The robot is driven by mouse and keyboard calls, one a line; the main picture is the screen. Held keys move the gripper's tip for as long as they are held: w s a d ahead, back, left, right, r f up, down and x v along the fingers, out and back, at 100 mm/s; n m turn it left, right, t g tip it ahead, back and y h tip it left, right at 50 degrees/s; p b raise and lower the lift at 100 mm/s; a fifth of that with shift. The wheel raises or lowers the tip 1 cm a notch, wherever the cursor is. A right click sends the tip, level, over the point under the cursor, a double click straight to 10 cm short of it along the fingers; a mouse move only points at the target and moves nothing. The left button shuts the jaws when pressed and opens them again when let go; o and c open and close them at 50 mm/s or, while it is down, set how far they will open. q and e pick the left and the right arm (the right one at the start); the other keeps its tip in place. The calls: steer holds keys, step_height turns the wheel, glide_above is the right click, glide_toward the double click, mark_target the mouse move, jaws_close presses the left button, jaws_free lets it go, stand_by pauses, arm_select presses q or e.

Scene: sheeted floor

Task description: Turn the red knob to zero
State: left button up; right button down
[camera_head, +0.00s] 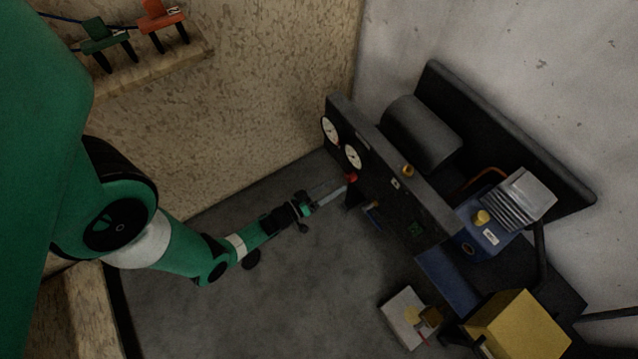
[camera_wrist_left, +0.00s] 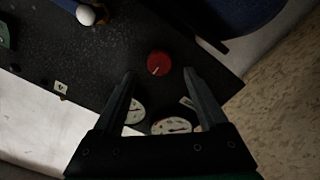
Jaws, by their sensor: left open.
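The red knob (camera_head: 351,178) sits on the dark panel (camera_head: 385,185), below two round white gauges. In the left wrist view the round red knob (camera_wrist_left: 158,65) shows a pale pointer line toward its lower left. My left gripper (camera_head: 338,190) reaches in from the left, close to the knob. In the left wrist view its two fingers (camera_wrist_left: 160,78) are apart, one on each side of the knob, with nothing held. I cannot tell whether a finger touches the knob. My right gripper is not in view.
Two gauges (camera_head: 353,156) sit near the knob. A brass knob (camera_head: 407,170) is farther right on the panel. A blue box (camera_head: 487,238) and a yellow box (camera_head: 518,328) stand at the right. The sheeted floor (camera_head: 290,290) below my arm is mostly clear.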

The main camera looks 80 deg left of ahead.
arm_select(q)
steer(key=p+v, duration=0.1)
steer(key=v, duration=0.5)
steer(key=shift+s+d, duration=0.25)
steer(key=shift+s, duration=0.1)
